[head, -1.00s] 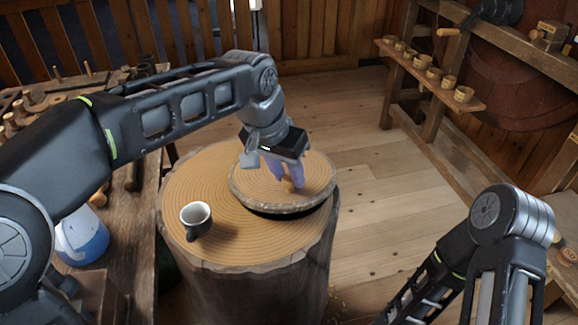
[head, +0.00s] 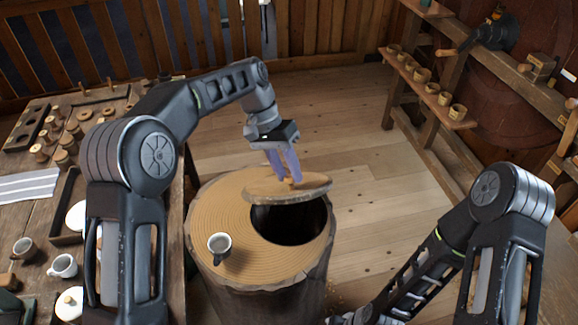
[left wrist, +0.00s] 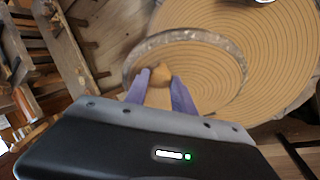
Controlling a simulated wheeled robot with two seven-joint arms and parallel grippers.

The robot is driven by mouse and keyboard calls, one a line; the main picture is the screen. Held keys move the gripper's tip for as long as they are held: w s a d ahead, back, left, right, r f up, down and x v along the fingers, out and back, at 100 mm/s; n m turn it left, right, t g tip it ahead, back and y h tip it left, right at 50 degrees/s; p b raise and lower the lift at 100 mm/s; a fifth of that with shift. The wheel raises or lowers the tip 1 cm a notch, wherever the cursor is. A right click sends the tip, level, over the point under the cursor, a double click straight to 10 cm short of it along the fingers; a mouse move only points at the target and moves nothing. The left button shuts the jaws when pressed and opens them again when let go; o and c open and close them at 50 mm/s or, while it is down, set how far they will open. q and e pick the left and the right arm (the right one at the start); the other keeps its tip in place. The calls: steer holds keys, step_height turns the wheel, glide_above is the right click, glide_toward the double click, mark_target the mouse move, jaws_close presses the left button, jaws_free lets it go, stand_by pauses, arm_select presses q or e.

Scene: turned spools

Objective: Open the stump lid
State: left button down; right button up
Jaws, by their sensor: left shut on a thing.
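The round wooden stump lid (head: 312,184) is raised and tilted above the stump (head: 205,225), with a dark opening (head: 290,226) showing under it. My left gripper (head: 291,180) is shut on the lid's small wooden knob, its purple fingers on either side. In the left wrist view the knob (left wrist: 158,97) sits between the fingertips, and the lid (left wrist: 215,75) lies over the ringed stump top. My right arm comes in at the lower right of the head view; its gripper is out of view.
A white cup with a dark handle (head: 220,244) stands on the stump's rim, left of the opening. A workbench (head: 40,215) with mugs and turned pieces is at the left. A shelf with small wooden cups (head: 430,92) is at the back right. The floor between is clear.

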stand_by(0.3)
arm_select(q)
steer(key=c, duration=1.1)
jaws_free()
arm_select(e)
steer(key=shift+r, duration=0.1)
